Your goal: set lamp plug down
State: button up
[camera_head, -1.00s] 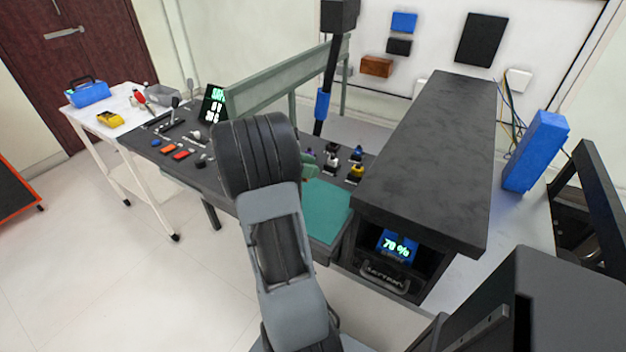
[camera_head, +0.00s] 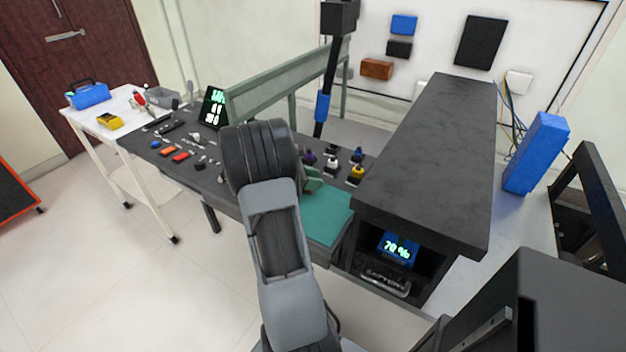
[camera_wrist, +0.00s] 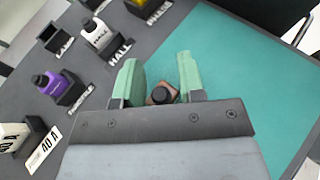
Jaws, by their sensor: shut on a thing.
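My gripper (camera_wrist: 160,82) has two green fingers, and between them is a small brown plug with a black round top (camera_wrist: 161,95), which I take to be the lamp plug. The fingers and their mount hide part of it. The plug is over or near the edge between the dark bench top and the teal mat (camera_wrist: 235,70); I cannot tell whether it touches the surface. In the head view a green finger (camera_head: 313,180) shows beside my arm, at the left edge of the teal mat (camera_head: 325,215); the plug is hidden there.
Left of my gripper in the wrist view stand a white plug (camera_wrist: 97,34) by a HALL label, a purple plug (camera_wrist: 50,82), and an empty-looking black holder (camera_wrist: 55,38). A dark raised shelf (camera_head: 430,150) stands right of the mat. The mat's visible part is clear.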

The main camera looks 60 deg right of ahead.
jog(key=shift+f, duration=0.2)
jog(key=o, duration=0.9)
jog(key=shift+o, duration=0.2)
jog(key=shift+r, duration=0.1)
jog(key=shift+r, duration=0.2)
jog(key=v, duration=1.1)
jog(key=shift+w+a+p, duration=0.1)
jog(key=shift+w+p, duration=0.1)
jog(key=shift+p, duration=0.15)
jog(key=shift+w+a+r, duration=0.1)
jog(key=shift+w+a, duration=0.15)
jog(key=shift+a, duration=0.1)
jog(key=s+a+m+t+y, duration=0.2)
jog(key=a+m+t+y, duration=0.2)
jog(key=a, duration=1.2)
jog(key=s+a+m+t+y, duration=0.2)
jog(key=a+m+t+y, duration=0.3)
jog(key=a, duration=1.1)
jog(key=t, duration=0.3)
jog(key=shift+s+r+t+y, duration=0.3)
jog(key=shift+s, duration=0.05)
